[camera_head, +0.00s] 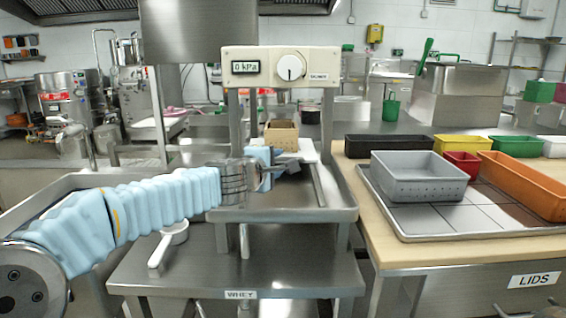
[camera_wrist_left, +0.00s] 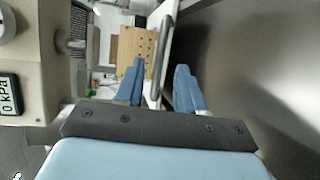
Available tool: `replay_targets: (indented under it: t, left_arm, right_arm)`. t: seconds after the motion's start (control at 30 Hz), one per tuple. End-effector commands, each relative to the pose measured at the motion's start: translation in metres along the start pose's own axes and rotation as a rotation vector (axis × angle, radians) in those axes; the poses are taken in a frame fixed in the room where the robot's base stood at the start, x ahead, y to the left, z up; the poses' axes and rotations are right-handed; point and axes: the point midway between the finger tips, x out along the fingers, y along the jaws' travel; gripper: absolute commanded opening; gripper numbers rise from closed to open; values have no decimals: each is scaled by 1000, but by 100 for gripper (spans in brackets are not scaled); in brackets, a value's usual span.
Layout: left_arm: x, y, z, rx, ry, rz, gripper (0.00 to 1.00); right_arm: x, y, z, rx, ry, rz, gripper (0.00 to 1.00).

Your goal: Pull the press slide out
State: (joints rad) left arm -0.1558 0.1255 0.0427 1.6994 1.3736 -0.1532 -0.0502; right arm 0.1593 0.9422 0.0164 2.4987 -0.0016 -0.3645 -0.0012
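The press slide (camera_head: 302,148) is a pale plate under the press, with a tan perforated box (camera_head: 281,137) on it. A metal bar (camera_head: 318,185) runs along its right side, apparently its handle. The box (camera_wrist_left: 137,55) and bar (camera_wrist_left: 160,50) also show in the left wrist view. My left gripper (camera_head: 285,165) reaches in from the left, close to the bar. In the left wrist view its blue fingers (camera_wrist_left: 160,88) are apart, with the bar between them and gaps visible on both sides. Whether the fingertips touch it cannot be told. My right gripper is out of view.
The press panel (camera_head: 245,81) with a 0 kPa display and dial hangs above. A white-handled scoop (camera_head: 165,250) lies on the lower steel shelf. A grey perforated bin (camera_head: 419,176) and coloured bins stand on the right table. The steel tray right of the bar looks clear.

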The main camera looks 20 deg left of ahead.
Motion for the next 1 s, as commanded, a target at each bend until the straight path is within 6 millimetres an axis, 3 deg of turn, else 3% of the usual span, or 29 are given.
replay_targets:
  t: [0.1, 0.3, 0.63, 0.67, 0.9, 1.0]
  left_arm:
    - [25, -1, 0, 1, 0, -1, 38]
    - [48, 0, 0, 0, 0, -1, 38]
    - [52, 0, 0, 1, 0, 0, 38]
    - [52, 0, 0, 1, 0, 0, 37]
    - [52, 0, 0, 1, 0, 0, 0]
    - [52, 0, 0, 1, 0, 0, 0]
  right_arm:
    - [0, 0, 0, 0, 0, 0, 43]
    - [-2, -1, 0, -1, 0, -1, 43]
    - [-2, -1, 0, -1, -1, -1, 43]
    - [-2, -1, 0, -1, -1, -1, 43]
    - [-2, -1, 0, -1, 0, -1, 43]
    - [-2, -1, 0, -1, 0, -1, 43]
